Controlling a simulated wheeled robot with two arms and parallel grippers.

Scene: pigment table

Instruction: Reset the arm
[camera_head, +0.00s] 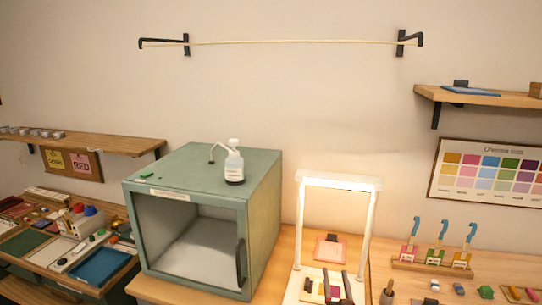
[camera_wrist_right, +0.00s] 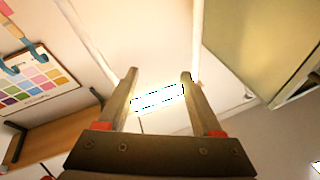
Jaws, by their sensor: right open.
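My right gripper (camera_head: 335,273) shows at the bottom edge of the head view, in front of the lower part of the white lit frame. Its two dark fingers point up and stand apart. In the right wrist view my right gripper (camera_wrist_right: 158,76) is open, with nothing between the fingers. The bright lamp bar shows beyond the gap. My left gripper is not in view.
The white lamp frame (camera_head: 367,235) stands behind my right gripper. A green cabinet (camera_head: 262,220) with a pump bottle (camera_head: 234,165) on top is to its left. A rack with colored hooked tools (camera_head: 432,267) is to the right. A wall shelf (camera_head: 490,98) is at upper right.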

